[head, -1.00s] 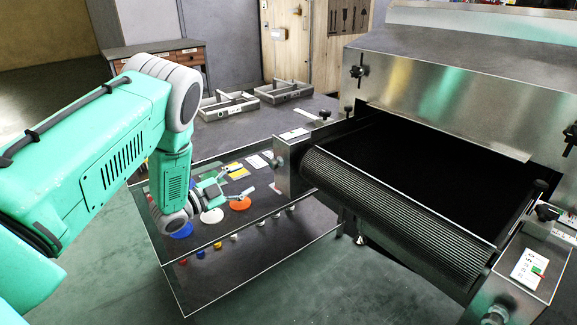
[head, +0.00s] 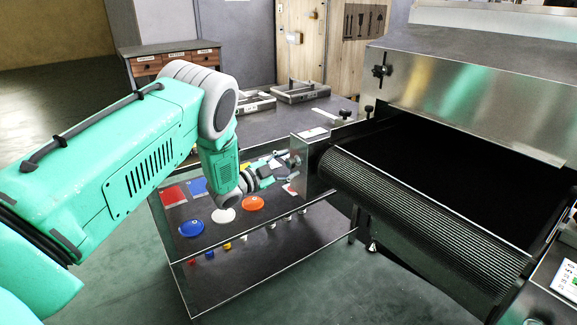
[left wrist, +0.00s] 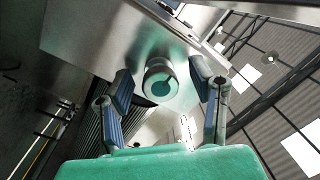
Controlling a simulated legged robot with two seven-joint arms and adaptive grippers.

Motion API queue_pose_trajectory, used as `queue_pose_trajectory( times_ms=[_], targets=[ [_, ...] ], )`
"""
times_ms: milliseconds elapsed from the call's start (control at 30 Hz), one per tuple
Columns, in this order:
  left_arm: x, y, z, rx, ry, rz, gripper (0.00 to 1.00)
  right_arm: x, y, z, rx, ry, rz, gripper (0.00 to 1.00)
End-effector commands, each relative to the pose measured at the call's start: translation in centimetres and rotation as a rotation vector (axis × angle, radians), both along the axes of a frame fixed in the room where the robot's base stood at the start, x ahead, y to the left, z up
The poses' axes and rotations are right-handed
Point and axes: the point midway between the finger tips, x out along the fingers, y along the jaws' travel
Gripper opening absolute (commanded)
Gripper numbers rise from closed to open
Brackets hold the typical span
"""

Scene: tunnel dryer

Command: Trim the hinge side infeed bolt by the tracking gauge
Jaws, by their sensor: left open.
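A round metal bolt head (left wrist: 160,78) with a dark greenish centre shows in the left wrist view, on a steel end block (head: 314,165) at the left end of the conveyor roller. My left gripper (head: 289,167) is open in the head view, its fingers close to that block's outer face. In the left wrist view the gripper (left wrist: 163,88) has one finger on each side of the bolt head, apart from it. A white marked plate (head: 567,277), possibly the tracking gauge, is cut off at the head view's right edge. My right gripper is not in view.
The ribbed belt (head: 420,215) runs from the dark oven mouth. Two metal frames (head: 300,92) lie on the grey table behind. A black knob (head: 382,71) is on the hood.

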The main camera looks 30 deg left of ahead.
Motion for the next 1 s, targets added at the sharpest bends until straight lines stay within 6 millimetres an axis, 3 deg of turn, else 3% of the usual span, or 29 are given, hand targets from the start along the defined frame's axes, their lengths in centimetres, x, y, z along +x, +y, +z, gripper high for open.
queue_pose_trajectory(
  times_ms=[33, 67, 100, 200, 1000],
  targets=[
    [0.0, -0.13, 0.08, 0.001, 0.0, 0.0, 0.49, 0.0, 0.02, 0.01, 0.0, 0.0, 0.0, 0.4],
    [0.0, -0.2, 0.12, 0.002, 0.0, -0.001, 0.42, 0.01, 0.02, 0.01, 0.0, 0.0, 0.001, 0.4],
    [0.01, -0.24, 0.14, 0.002, 0.0, -0.001, 0.28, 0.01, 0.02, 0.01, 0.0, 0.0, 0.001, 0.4],
    [0.01, -0.45, 0.31, 0.005, -0.001, -0.001, 0.0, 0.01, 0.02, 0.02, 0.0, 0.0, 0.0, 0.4],
    [0.03, -0.84, 0.46, -0.001, -0.003, -0.009, 0.0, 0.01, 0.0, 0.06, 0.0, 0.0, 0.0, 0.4]
  ],
)
